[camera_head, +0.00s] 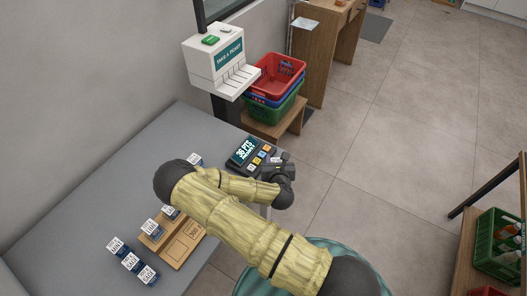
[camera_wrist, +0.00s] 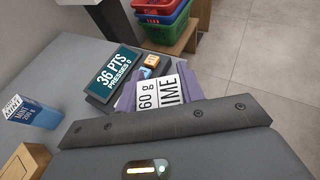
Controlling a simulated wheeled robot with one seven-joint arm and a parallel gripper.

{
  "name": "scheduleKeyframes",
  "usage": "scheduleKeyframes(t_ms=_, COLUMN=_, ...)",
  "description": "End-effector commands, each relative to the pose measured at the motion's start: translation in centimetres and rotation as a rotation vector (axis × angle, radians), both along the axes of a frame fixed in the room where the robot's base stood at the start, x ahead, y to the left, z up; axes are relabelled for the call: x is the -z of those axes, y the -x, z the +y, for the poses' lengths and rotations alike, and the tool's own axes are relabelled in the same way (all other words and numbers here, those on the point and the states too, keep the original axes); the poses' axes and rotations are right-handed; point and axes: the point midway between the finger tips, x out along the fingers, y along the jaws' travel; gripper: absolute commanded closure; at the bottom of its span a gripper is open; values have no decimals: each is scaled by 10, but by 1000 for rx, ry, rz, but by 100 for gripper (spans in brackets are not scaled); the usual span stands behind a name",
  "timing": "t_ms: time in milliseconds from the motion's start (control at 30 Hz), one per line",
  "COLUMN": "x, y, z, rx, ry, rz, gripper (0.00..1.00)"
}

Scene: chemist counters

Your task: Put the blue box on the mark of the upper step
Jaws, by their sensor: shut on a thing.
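My gripper (camera_head: 277,172) is over the right end of the grey counter, beside a points display. In the wrist view my gripper (camera_wrist: 160,100) is shut on a box with a white label (camera_wrist: 158,105) reading "60 g" and ending in "IME". Purple surfaces flank the label; the box's own side colour is hard to tell. A wooden stepped stand (camera_head: 184,246) is on the counter left of the gripper, partly hidden by my arm. Blue boxes with white labels (camera_head: 150,228) are at its back. A mark on the upper step cannot be made out.
Several more blue boxes (camera_head: 131,262) stand left of the stand. A blue mint box (camera_wrist: 34,113) shows in the wrist view. The display (camera_head: 244,152) reads 36 PTS. A white ticket dispenser (camera_head: 215,65) and stacked baskets (camera_head: 278,72) are behind. Floor lies to the right.

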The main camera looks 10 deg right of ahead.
Motion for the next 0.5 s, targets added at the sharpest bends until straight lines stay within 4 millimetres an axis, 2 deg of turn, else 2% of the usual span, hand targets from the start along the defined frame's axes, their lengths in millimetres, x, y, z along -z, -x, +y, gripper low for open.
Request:
scheduleKeyframes(t_ms=33, x=-3, y=-1, z=-12, rx=-4, ry=-3, rz=-1, gripper=89)
scheduleKeyframes(t_ms=300, x=-10, y=1, z=-54, rx=-71, ry=-2, rz=-1, gripper=89)
scheduleKeyframes(t_ms=367, x=-8, y=3, z=-63, rx=-83, ry=-3, rz=-2, gripper=89)
scheduleKeyframes(t_ms=500, x=9, y=7, z=-78, rx=-106, ry=-2, rz=-1, gripper=89)
